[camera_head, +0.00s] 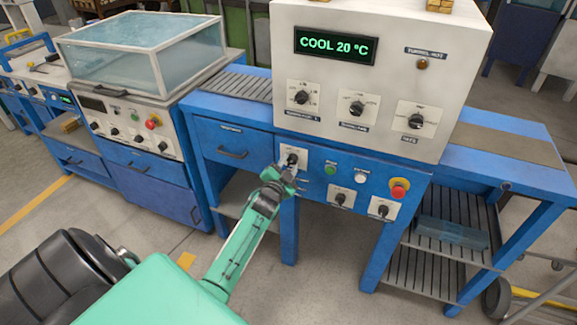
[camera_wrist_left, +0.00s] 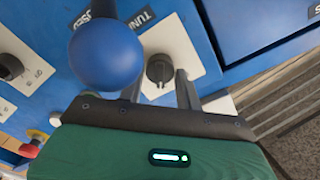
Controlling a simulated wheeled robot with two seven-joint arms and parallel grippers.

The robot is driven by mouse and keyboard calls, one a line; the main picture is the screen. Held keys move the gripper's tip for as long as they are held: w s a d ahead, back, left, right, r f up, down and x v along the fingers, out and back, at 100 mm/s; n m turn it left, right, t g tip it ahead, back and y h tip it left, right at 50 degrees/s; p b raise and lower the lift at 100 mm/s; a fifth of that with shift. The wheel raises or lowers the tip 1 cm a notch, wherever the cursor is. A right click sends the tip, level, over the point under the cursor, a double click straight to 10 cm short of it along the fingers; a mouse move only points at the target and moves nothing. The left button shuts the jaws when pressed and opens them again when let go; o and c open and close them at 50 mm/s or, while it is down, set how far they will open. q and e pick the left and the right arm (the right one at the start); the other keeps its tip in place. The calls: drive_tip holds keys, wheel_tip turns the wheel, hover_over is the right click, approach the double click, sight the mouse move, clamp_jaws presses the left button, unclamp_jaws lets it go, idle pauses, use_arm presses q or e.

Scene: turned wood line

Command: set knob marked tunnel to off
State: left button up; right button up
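The knob marked tunnel is dark, on a white plate on the blue front panel, at the panel's left end (camera_head: 292,159). It also shows in the left wrist view (camera_wrist_left: 160,70), beside a partly hidden label starting "TUNN". Its setting cannot be read. My left gripper (camera_head: 287,176) is at this knob. In the left wrist view its two grey fingers (camera_wrist_left: 160,88) are apart, pointing at the knob, one toward each side, with nothing held. Whether they touch the knob cannot be told. My right gripper is not in view.
A blue ball (camera_wrist_left: 106,55) stands close to the left finger in the wrist view. Other knobs (camera_head: 340,199), a green button (camera_head: 330,169) and a red stop button (camera_head: 398,188) lie to the right. The display (camera_head: 335,46) reads COOL 20 °C. A blue drawer (camera_head: 233,145) is left.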

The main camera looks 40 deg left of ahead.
use_arm(q)
drive_tip(key=c, duration=0.5)
drive_tip(key=shift+o, duration=0.2)
drive_tip(key=n+p, duration=0.2)
drive_tip(key=n, duration=0.4)
drive_tip(key=shift+r+p, duration=0.1)
drive_tip(key=shift+p, duration=0.3)
drive_tip(key=n+p, duration=0.1)
drive_tip(key=n, duration=0.3)
drive_tip(key=shift+n, duration=0.9)
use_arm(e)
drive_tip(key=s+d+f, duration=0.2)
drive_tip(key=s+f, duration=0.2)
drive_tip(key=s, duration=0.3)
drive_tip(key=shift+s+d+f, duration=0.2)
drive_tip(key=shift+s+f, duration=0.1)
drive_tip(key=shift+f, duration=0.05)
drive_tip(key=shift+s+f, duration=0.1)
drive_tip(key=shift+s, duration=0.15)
